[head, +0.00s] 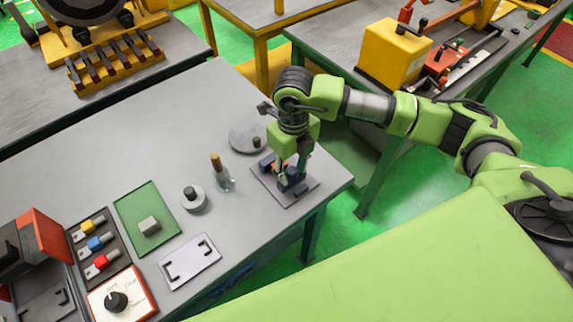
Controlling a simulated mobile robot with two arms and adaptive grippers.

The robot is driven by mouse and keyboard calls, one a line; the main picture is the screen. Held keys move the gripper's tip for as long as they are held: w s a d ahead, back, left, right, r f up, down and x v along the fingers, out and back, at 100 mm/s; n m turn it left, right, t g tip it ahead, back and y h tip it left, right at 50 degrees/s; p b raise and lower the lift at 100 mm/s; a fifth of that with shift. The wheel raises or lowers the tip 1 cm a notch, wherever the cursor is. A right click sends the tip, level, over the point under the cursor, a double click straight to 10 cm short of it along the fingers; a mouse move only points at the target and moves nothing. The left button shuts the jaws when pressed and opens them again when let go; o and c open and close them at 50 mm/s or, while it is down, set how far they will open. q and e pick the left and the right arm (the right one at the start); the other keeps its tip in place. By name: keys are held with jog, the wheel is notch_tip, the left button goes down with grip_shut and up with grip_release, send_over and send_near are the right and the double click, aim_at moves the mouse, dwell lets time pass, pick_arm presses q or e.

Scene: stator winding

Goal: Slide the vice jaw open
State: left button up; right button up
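The small vice (293,183) has dark blue jaws on a flat grey-brown base plate (287,199). It sits near the right corner of the grey table. My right gripper (291,171) comes down from above with its fingers at the vice jaws. The fingers and jaws overlap in the head view, so I cannot tell whether the fingers touch or grip a jaw. The width of the jaw gap is too small and too hidden to tell. My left gripper is not in view.
Close left of the vice stand a round grey disc with a knob (247,138), a glass bottle with a brown top (221,175) and a small round weight (193,198). A green mat (134,207) and a white plate (189,262) lie further left. The table edge is close on the right.

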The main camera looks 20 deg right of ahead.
aim_at(292, 170)
jog(key=shift+w+r+p, duration=0.1)
jog(key=shift+r+p, duration=1.1)
jog(key=shift+r, duration=1.55)
